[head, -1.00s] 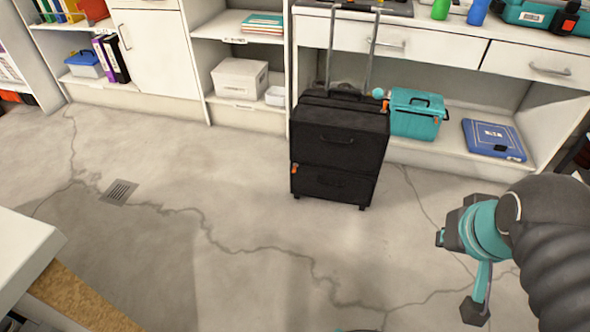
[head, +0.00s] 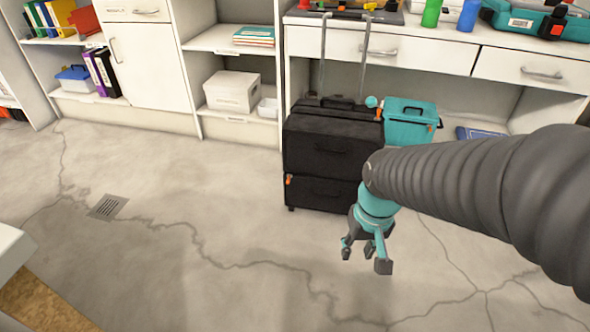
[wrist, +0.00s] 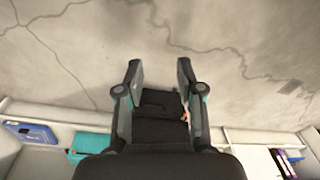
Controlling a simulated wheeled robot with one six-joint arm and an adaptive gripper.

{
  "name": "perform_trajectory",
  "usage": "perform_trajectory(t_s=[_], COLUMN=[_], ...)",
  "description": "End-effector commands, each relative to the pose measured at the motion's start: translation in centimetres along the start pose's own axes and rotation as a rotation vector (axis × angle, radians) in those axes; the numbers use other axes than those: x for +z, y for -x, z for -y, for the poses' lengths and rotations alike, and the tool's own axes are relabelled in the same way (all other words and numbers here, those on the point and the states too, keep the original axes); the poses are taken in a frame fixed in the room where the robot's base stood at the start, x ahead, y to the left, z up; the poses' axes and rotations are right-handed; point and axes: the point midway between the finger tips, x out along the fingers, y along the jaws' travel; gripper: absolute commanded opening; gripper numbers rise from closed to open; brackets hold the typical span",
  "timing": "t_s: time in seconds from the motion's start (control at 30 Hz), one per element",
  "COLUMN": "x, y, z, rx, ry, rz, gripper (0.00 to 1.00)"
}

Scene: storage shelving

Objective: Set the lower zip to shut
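A black upright suitcase (head: 330,150) with two stacked compartments stands on the floor against the counter, its handle raised. The lower compartment (head: 318,193) has an orange zip pull (head: 289,181) at its left end in the head view. In the wrist view an orange pull (wrist: 185,116) shows at the suitcase's right side. Whether the lower zip is open or shut is too small to tell. My gripper (head: 364,258) is in front of the suitcase's lower right, apart from the pull. Its fingers are spread and empty, also in the wrist view (wrist: 159,72). My arm hides the suitcase's right lower part.
A teal case (head: 408,122) stands right of the suitcase, and a blue case (head: 480,133) is partly hidden by my arm. Shelves and the counter (head: 430,52) lie behind. The floor (head: 190,180) left of the suitcase is clear, with a drain grate (head: 107,207).

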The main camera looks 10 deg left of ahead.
Motion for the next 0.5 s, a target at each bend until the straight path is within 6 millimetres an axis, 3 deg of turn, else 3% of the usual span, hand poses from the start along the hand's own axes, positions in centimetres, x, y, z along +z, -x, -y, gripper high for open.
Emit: perform_trajectory(t_s=[0.03,0.27,0.5], x=[-1.0,-5.6,-10.2], y=[-1.9,-8.7,-17.0], z=[0.9,4.9,9.4], rx=[-0.008,-0.042,-0.067], ry=[0.014,0.056,0.087], rz=[0.015,0.011,-0.044], gripper=[0.37,0.37,0.37])
